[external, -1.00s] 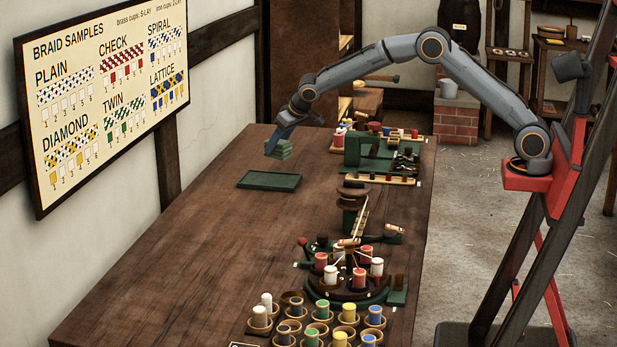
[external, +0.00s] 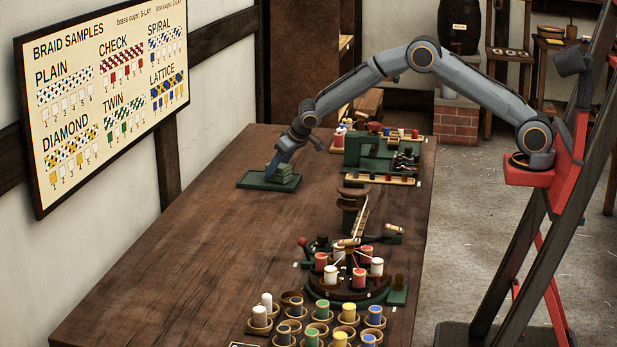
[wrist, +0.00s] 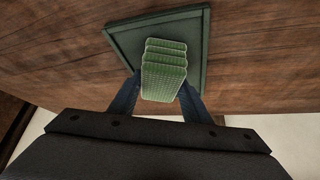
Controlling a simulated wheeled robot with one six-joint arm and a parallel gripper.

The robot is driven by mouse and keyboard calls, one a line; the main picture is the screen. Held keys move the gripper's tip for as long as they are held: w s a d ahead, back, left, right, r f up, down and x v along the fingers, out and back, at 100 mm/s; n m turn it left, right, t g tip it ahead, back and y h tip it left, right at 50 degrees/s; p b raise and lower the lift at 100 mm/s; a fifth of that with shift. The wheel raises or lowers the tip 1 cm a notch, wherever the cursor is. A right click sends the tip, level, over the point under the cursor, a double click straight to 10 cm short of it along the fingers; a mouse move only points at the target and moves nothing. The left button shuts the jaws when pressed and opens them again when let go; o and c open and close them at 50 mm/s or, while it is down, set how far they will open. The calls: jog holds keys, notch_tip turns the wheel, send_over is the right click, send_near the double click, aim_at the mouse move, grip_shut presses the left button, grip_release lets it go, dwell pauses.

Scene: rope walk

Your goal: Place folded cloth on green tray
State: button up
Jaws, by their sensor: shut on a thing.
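The folded cloth (external: 283,174) is a small green stack of several layers. My gripper (external: 276,172) is shut on it, and the cloth is over the green tray (external: 254,182). The tray is flat and dark green with a low rim, near the far left part of the table. In the wrist view the cloth (wrist: 164,68) is between my two blue fingers (wrist: 160,92), with the tray (wrist: 125,40) behind it. Whether the cloth touches the tray floor I cannot tell.
A green stand with spools (external: 375,150) is right of the tray. A braiding wheel with red and white bobbins (external: 350,275) and several cups of bobbins (external: 318,320) are at the near end. The table's left side (external: 190,250) is clear.

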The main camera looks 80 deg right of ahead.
jog(key=o, duration=1.1)
jog(key=shift+c, duration=0.2)
jog(key=shift+r, duration=0.2)
jog(key=b+v, duration=0.2)
jog(key=v, duration=1)
jog(key=s+a+f+n+g, duration=0.1)
jog(key=s+a+f+g, duration=0.1)
jog(key=s, duration=1.3)
jog(key=s+a+f+n+g+y, duration=0.1)
jog(key=s+a+f+g, duration=0.1)
jog(key=s, duration=1.4)
jog(key=s+a+f+n+g+y, duration=0.1)
jog(key=s+a, duration=0.3)
jog(key=s, duration=1.1)
jog(key=shift+s+f+n+g, duration=0.4)
jog(key=shift+f+n+g, duration=0.15)
jog(key=shift+f, duration=0.2)
